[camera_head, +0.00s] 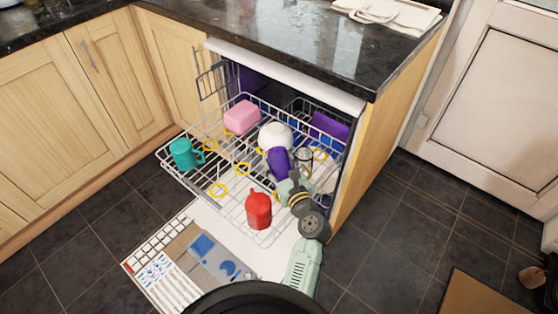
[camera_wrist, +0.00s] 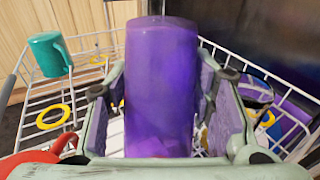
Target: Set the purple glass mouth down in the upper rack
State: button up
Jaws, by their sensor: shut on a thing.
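The purple glass (camera_head: 279,161) is held in my gripper (camera_head: 284,174), over the right part of the pulled-out upper rack (camera_head: 172,178). In the wrist view the glass (camera_wrist: 160,85) stands roughly upright between the two fingers of my gripper (camera_wrist: 160,100), which are shut on it. Which end is its mouth I cannot tell for sure. Whether its lower end touches the rack wires is hidden. The rack is white wire and also shows in the wrist view (camera_wrist: 90,62).
The counter (camera_head: 300,40) overhangs the back.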

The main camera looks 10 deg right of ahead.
aim_at(279, 152)
jog(key=shift+f+b, duration=1)
jog(key=shift+f, duration=1)
jog(key=shift+s+a+f, duration=0.1)
jog(key=shift+s+f, duration=0.05)
jog(key=shift+f, duration=0.4)
jog(key=o, duration=1.4)
jog(key=shift+f, duration=0.1)
jog(key=shift+c, duration=0.2)
notch_tip(279, 152, up, 12)
jog(key=shift+f, duration=0.1)
